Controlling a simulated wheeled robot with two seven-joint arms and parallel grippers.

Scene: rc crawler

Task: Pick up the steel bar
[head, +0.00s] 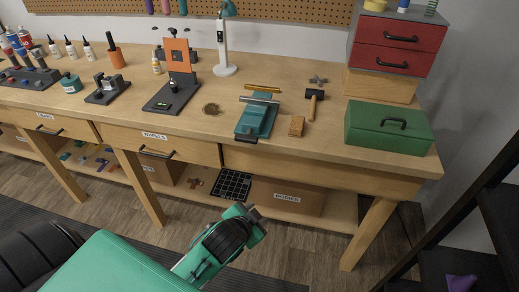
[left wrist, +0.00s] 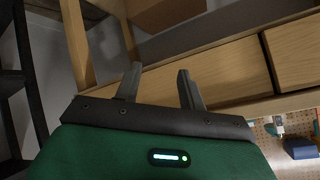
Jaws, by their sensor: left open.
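A grey steel bar (head: 259,101) lies across the top of a teal vise (head: 256,121) on the workbench, right of the middle in the head view. A brass-coloured bar (head: 262,87) lies just behind it. My left gripper (head: 249,212) is low in front of the bench, below the tabletop and well apart from the bar. In the left wrist view its two fingers (left wrist: 159,78) stand apart with nothing between them, facing the bench's wooden front. The steel bar is not seen in that view. My right gripper is in neither view.
A wooden block (head: 296,126) and a hammer (head: 313,103) lie right of the vise, with a green toolbox (head: 388,127) beyond. A round brass piece (head: 211,109) lies to its left. The bench's front edge and drawers stand between my left gripper and the tabletop.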

